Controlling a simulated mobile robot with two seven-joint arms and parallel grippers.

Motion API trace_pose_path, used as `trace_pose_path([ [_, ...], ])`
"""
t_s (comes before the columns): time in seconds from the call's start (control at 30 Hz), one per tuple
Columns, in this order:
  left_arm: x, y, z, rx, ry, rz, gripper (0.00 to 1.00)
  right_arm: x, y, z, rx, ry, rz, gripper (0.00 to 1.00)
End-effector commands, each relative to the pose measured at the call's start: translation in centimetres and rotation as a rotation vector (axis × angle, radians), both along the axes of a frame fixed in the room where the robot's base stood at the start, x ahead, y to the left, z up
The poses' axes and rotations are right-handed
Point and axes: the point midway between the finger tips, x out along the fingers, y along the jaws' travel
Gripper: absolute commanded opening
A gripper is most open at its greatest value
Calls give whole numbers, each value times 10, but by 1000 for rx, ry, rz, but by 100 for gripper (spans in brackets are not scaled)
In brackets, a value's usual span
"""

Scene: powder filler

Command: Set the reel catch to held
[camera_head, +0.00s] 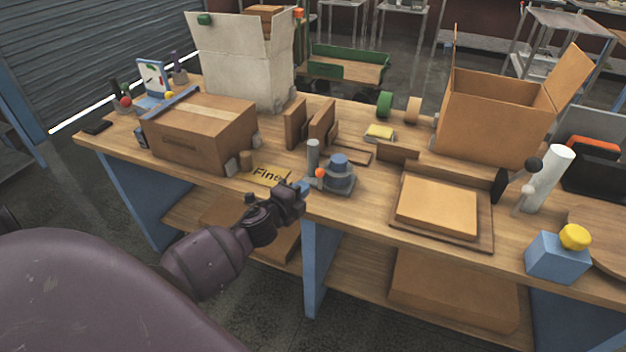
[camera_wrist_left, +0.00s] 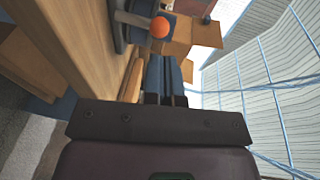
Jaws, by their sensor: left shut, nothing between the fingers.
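A small grey-blue device (camera_head: 338,178) with a rounded top stands near the front edge of the bench. A lever with an orange ball knob (camera_head: 320,173) is on its left side; I take this lever to be the reel catch. In the left wrist view the orange knob (camera_wrist_left: 160,27) shows at the end of a pale lever arm, beyond the fingertips. My left gripper (camera_head: 303,187) is shut and empty, just in front and left of the knob. Its fingers (camera_wrist_left: 165,75) are together in the wrist view, apart from the knob. My right gripper is not in view.
A taped carton (camera_head: 200,135) and a yellow sign (camera_head: 268,175) lie to the left. A grey post (camera_head: 313,155) stands close behind the knob. A tray with a flat carton (camera_head: 437,207) is to the right, then a blue box with a yellow button (camera_head: 556,258).

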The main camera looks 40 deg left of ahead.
Motion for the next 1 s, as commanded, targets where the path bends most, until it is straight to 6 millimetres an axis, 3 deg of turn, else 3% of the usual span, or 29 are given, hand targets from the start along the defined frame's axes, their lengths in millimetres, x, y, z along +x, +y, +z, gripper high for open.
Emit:
trace_pose_path([
  [0.1, 20, 1, -3, 0, 0, 0, 0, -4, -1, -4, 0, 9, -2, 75],
  [0.33, 46, 2, -6, -2, 1, -1, 0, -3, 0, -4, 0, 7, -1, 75],
  [0.7, 55, 3, -7, -2, 1, -1, 0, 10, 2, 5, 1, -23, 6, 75],
  [1.0, 63, 4, -5, -3, -1, -1, 0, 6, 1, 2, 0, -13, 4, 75],
])
